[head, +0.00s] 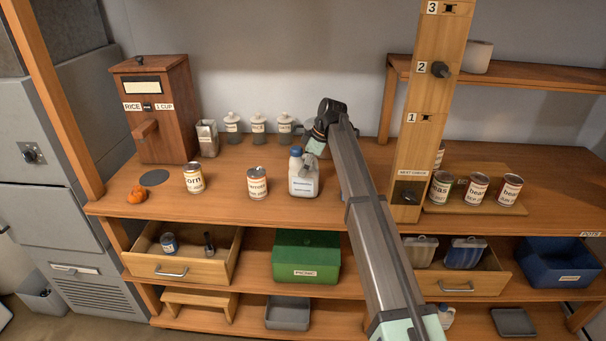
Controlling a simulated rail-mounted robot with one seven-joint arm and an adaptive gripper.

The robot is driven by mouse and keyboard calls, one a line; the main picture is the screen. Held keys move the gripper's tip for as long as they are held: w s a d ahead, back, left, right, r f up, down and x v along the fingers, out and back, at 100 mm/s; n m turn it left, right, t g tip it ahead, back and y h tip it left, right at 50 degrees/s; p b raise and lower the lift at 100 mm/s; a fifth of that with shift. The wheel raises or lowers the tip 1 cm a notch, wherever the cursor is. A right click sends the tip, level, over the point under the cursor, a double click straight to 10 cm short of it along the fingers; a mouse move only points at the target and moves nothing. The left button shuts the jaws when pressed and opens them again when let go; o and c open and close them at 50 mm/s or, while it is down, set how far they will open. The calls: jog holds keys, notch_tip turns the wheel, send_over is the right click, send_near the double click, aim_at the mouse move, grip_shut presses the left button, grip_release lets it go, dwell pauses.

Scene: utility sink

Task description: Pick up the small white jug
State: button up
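A small white jug (303,184) with a blue cap and a label stands upright on the wooden counter, near the middle. A second white container (446,316) shows partly on the lowest shelf, mostly hidden behind my arm. My arm reaches from the lower right up over the counter. My gripper (314,148) is at its far end, just above and to the right of the blue cap in the picture. The fingers are small and largely hidden, so I cannot tell whether they are open or touch the jug.
Two cans (258,183) stand left of the jug, and several lidded grey pots (257,128) behind it. A wooden rice dispenser (158,108) stands at the left. A wooden post (426,110) and more cans (475,189) are at the right. An open drawer (181,264) juts out below.

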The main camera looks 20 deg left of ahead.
jog(key=shift+x, duration=1.05)
grip_shut()
jog(key=shift+r, duration=0.15)
